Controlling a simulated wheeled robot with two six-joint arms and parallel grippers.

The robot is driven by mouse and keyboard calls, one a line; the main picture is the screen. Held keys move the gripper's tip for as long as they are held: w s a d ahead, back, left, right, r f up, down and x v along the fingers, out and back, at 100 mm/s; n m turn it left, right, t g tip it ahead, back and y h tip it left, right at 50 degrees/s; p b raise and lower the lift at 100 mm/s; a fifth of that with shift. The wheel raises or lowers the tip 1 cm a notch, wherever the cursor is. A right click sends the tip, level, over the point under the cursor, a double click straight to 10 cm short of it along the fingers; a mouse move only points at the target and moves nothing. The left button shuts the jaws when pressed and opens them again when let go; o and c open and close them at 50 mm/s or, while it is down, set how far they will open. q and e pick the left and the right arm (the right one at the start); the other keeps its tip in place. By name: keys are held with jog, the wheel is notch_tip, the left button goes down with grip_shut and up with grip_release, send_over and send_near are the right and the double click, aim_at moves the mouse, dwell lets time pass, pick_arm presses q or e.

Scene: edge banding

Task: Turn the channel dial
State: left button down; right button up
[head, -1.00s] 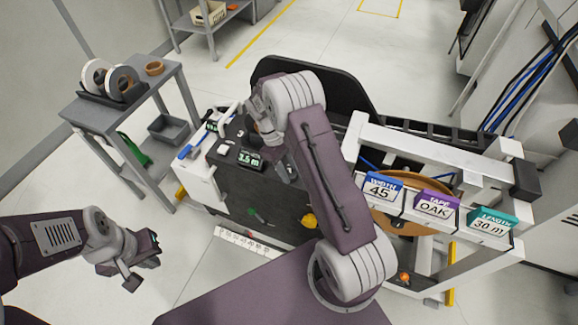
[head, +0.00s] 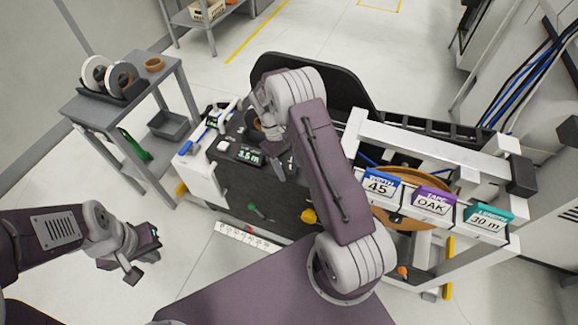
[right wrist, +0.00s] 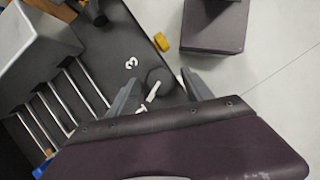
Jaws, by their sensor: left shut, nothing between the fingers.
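In the right wrist view a dark round dial (right wrist: 160,80) with a white pointer-like bar sits on the black panel (right wrist: 108,38). A white figure, seemingly 3, is printed beside it. My right gripper (right wrist: 158,92) is open, with one finger on each side of the dial in this view. I cannot tell whether the fingers touch it. In the head view my right arm hides the dial and most of that gripper. My left gripper (head: 146,266) is shut and empty, over the floor at the left.
The machine has a small lit display (head: 248,156), a green knob (head: 255,208) and a yellow knob (head: 309,215). Signs reading 45 (head: 380,186), OAK (head: 432,202) and 30 m (head: 486,222) stand on its white frame. A grey cart (head: 85,104) with rolls stands at the left.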

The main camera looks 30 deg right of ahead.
jog(key=v, duration=0.9)
dwell(0.3)
